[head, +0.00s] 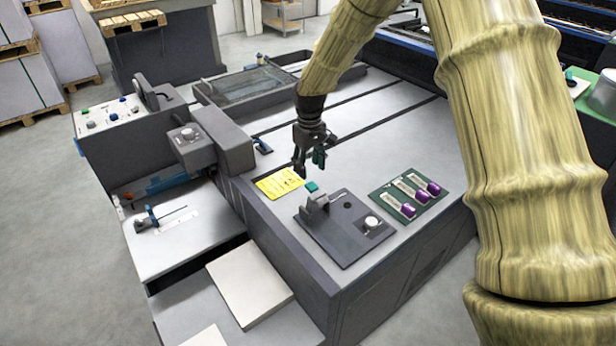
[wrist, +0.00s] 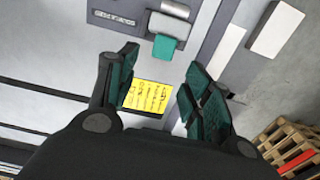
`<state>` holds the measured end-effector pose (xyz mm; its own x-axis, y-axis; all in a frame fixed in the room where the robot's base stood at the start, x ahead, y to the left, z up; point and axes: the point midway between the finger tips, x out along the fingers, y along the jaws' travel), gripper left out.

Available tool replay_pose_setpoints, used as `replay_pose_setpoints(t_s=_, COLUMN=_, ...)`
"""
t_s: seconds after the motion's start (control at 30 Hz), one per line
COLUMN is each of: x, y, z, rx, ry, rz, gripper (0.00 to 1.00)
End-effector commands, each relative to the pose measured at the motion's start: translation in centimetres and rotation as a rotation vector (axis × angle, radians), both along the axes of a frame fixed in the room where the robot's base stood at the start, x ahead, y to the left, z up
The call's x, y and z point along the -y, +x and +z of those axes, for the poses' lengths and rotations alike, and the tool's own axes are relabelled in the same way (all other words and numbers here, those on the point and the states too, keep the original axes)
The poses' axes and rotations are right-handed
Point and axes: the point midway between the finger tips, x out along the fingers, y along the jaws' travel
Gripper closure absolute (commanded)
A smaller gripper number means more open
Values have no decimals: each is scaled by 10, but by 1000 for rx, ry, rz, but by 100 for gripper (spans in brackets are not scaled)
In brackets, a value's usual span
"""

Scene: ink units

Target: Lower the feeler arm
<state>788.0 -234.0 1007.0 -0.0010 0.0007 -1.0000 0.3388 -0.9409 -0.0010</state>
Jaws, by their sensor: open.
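No part carries a readable feeler arm label. A dark plate (head: 347,230) on the grey machine top bears a raised grey lever with a green tip (head: 312,187). The green tip (wrist: 164,46) also shows in the wrist view, ahead of the fingers. A small device with a thin rod (head: 150,218) stands on the lower shelf at left; I cannot tell which of the two is the feeler arm. My gripper (head: 310,165) is open and empty, pointing down above the machine top, just behind the lever and apart from it. Its fingers (wrist: 162,68) frame a yellow card in the wrist view.
The yellow card (head: 279,183) lies beside the plate. A round pale knob (head: 372,222) sits on the plate. A green board (head: 410,196) with purple-ended items lies to the right. A grey block housing (head: 220,140) rises at left. The machine top behind is mostly clear.

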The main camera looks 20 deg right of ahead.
Motion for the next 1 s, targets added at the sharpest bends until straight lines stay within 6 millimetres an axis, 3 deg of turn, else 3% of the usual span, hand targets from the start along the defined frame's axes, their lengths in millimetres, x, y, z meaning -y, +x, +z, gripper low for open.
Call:
replay_pose_setpoints(t_s=0.4, x=-4, y=1, z=-49, rx=0, ry=0, rz=3, gripper=50)
replay_pose_setpoints(t_s=0.87, x=-3, y=1, z=-59, rx=1, ry=0, rz=3, gripper=50)
replay_pose_setpoints(t_s=0.9, x=-3, y=1, z=-59, rx=1, ry=0, rz=3, gripper=52)
replay_pose_setpoints(t_s=1.0, x=-3, y=1, z=-59, rx=1, ry=0, rz=3, gripper=70)
